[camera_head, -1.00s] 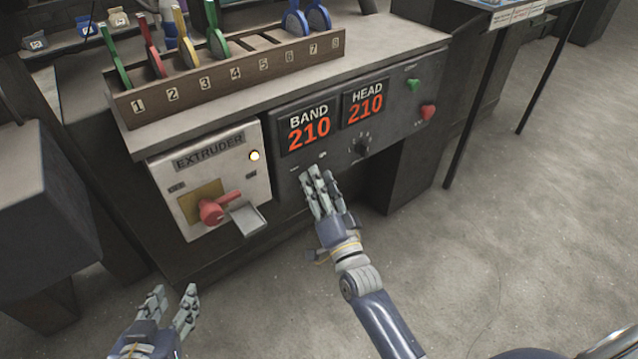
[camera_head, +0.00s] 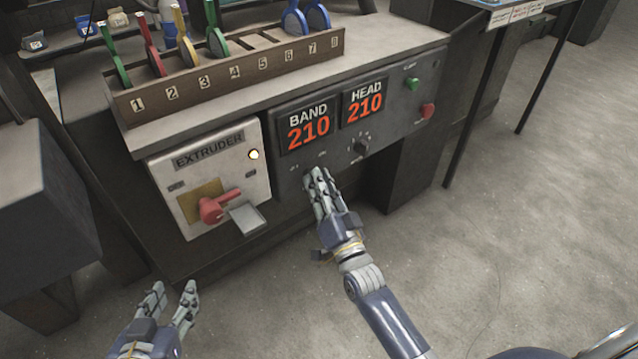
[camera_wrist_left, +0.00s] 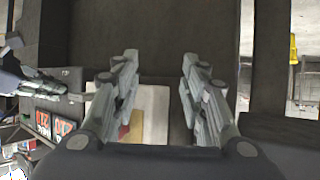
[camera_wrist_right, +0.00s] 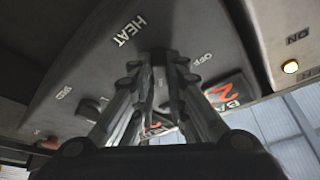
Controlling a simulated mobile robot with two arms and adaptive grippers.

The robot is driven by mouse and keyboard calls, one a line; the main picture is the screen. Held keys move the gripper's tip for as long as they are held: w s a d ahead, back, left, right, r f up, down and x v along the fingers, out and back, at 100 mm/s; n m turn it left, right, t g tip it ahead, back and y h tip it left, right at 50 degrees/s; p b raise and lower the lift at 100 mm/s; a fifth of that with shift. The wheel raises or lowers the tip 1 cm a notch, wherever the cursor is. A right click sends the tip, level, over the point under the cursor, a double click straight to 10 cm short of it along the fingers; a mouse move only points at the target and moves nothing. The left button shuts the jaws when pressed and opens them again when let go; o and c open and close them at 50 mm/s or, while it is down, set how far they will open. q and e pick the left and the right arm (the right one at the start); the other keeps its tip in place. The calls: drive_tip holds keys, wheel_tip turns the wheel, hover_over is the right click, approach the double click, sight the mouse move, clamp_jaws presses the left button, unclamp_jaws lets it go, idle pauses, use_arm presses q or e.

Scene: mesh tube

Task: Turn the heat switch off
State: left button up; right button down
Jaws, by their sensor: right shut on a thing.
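The dark control panel (camera_head: 398,100) carries the BAND 210 and HEAD 210 displays. My right gripper (camera_head: 314,174) is at the panel's lower left, below the BAND display, with its fingers close together. In the right wrist view its fingertips (camera_wrist_right: 160,62) are shut on the heat switch, between the HEAT label (camera_wrist_right: 130,30) and the OFF label (camera_wrist_right: 203,59). The fingers hide nearly all of the switch, so I cannot tell its position. My left gripper (camera_head: 171,291) is open and empty, low at the left; its spread fingers also show in the left wrist view (camera_wrist_left: 157,85).
Left of the panel is the white EXTRUDER box (camera_head: 254,190) with a red rotary handle (camera_head: 216,207) and a lit lamp (camera_head: 254,155). A black knob (camera_head: 361,147), a green button (camera_head: 412,84) and a red button (camera_head: 427,111) are to the right. A numbered rack (camera_head: 225,80) stands above.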

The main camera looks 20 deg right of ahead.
use_arm(q)
drive_tip(key=s+a+f+g+y+p, duration=0.1)
drive_tip(key=s+a+f+g+p, duration=0.1)
drive_tip(key=s+f+g, duration=0.3)
drive_tip(key=shift+s+a+f, duration=0.45)
drive_tip(key=shift+s+f, duration=0.25)
drive_tip(key=shift+s, duration=0.85)
use_arm(e)
drive_tip(key=shift+w+d+r+n+g+y, duration=0.15)
drive_tip(key=shift+n+g+y, duration=0.55)
drive_tip(key=shift+n+y, duration=2.1)
drive_tip(key=shift+d+r+n+g+y, duration=0.1)
drive_tip(key=shift+n+g+y, duration=0.55)
drive_tip(key=shift+n, duration=4.35)
drive_tip(key=shift+w+d+r+n+g+y, duration=0.15)
drive_tip(key=shift+n+g+y, duration=1.05)
drive_tip(key=shift+n, duration=2.7)
drive_tip(key=shift+t+y, duration=0.45)
drive_tip(key=c, duration=1.6)
unclamp_jaws()
drive_tip(key=shift+a, duration=0.1)
use_arm(q)
drive_tip(key=shift+a, duration=0.1)
use_arm(e)
drive_tip(key=shift+a+f, duration=0.1)
drive_tip(key=shift+f, duration=0.05)
